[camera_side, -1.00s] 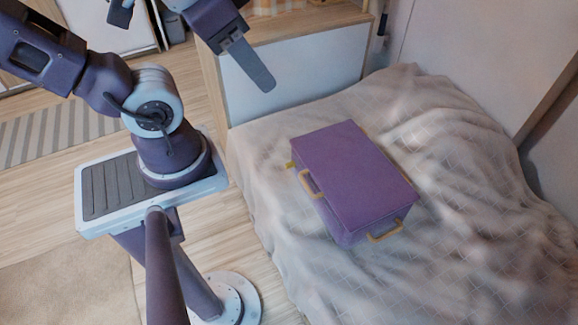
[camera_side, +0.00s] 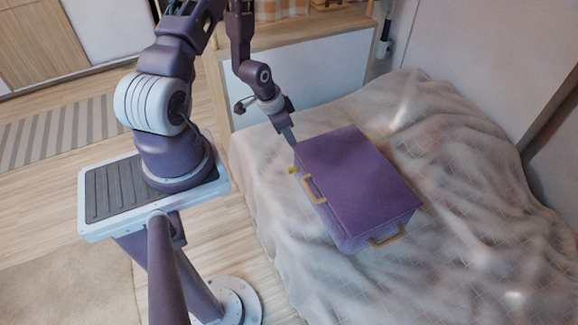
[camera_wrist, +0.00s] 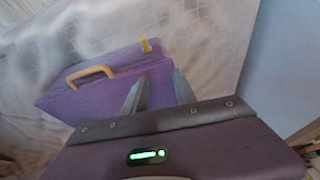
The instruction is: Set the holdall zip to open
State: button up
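The purple holdall (camera_side: 358,182) is box-shaped and lies on the bed with its lid down. A tan handle (camera_side: 313,188) is on its long side and another handle (camera_side: 387,238) is on its near end. A small yellow tab (camera_side: 293,170), which looks like the zip pull, sticks out near the far left corner. It also shows in the wrist view (camera_wrist: 146,45), ahead of my fingertips. My gripper (camera_side: 292,142) points down beside that corner. In the wrist view my gripper (camera_wrist: 158,76) has its two fingers apart, with nothing held between them. I cannot tell whether they touch the holdall.
The holdall rests on a rumpled beige bed cover (camera_side: 450,180). A low cabinet (camera_side: 300,85) with a wooden top stands behind my gripper. A wall rises along the right side of the bed. The cover around the holdall is clear.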

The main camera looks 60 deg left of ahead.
send_near(291, 169)
jog(key=f, duration=0.2)
jog(key=shift+n+t+h, duration=0.3)
jog(key=x, duration=0.6)
jog(key=shift+w+a+f, duration=0.25)
jog(key=shift+a, duration=0.1)
grip_shut()
dwell(0.4)
